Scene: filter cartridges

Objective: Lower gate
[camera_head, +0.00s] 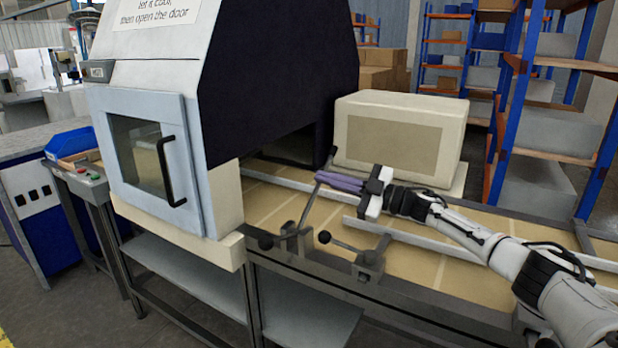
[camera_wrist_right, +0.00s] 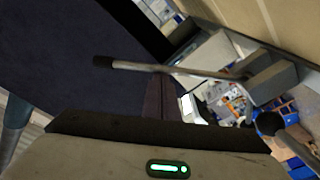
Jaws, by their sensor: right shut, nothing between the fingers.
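A thin metal bar with a dark tip (camera_head: 310,203) stands tilted up at the conveyor's near rail, beside the machine's side opening. It looks like the gate's arm, but I cannot be sure. Two short levers with black knobs, a left one (camera_head: 266,241) and a right one (camera_head: 325,237), sit on brackets at the rail. My right gripper (camera_head: 320,178) is shut and empty above the conveyor, its fingertips close to the bar's upper part; contact cannot be told. In the right wrist view, a dark-tipped rod (camera_wrist_right: 170,68) crosses beyond the fingers (camera_wrist_right: 158,100). My left gripper is out of view.
The conveyor (camera_head: 435,262) runs rightward from the machine with its closed, handled door (camera_head: 135,155). A large beige box (camera_head: 400,135) stands behind the conveyor. Blue shelving (camera_head: 510,110) is at the back right. The belt around my right gripper looks clear.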

